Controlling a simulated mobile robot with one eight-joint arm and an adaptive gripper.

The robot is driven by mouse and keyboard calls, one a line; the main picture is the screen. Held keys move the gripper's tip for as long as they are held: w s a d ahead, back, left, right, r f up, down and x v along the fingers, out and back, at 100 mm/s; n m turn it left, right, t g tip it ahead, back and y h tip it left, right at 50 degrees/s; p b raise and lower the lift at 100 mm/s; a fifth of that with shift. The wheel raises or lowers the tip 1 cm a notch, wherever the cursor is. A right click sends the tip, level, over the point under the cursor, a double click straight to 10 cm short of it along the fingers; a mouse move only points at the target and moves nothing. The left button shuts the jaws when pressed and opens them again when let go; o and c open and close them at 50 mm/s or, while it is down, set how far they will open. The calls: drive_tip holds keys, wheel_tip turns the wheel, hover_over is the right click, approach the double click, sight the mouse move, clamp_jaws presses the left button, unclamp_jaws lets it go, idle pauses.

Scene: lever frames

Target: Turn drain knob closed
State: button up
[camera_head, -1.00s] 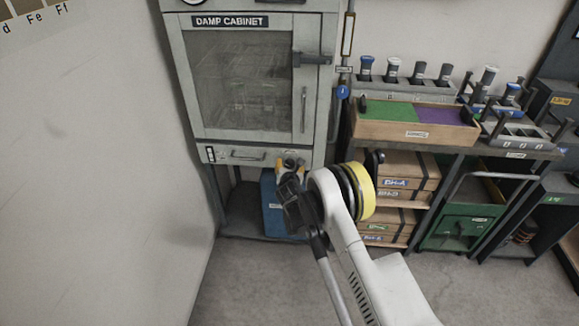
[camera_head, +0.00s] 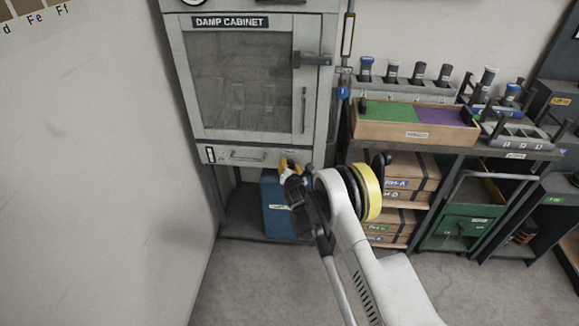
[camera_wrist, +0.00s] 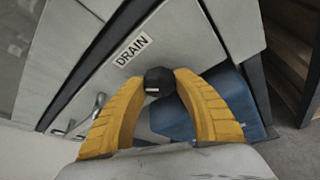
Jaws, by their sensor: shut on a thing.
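The drain knob (camera_wrist: 159,82) is a small dark faceted knob with a short white mark, below the DRAIN label (camera_wrist: 133,45) in the wrist view. My gripper (camera_wrist: 160,84) has its two yellow fingers shut on the knob, one on each side. In the head view my gripper (camera_head: 286,166) is at the lower right of the damp cabinet (camera_head: 180,70), at its bottom panel, and the knob is hidden there by the gripper and wrist.
A blue container (camera_head: 274,205) stands below the cabinet, close under my gripper. A drawer handle (camera_head: 246,156) is to the left on the same panel. Shelves with wooden boxes (camera_head: 400,165) stand to the right. A white wall (camera_head: 90,170) is at the left.

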drive_tip(key=shift+m+y, duration=0.6)
drive_tip(key=shift+m, duration=0.3)
drive_tip(key=o, duration=1.2)
drive_tip(key=shift+c, duration=0.2)
drive_tip(key=v, duration=0.7)
drive_tip(key=shift+s, duration=0.25)
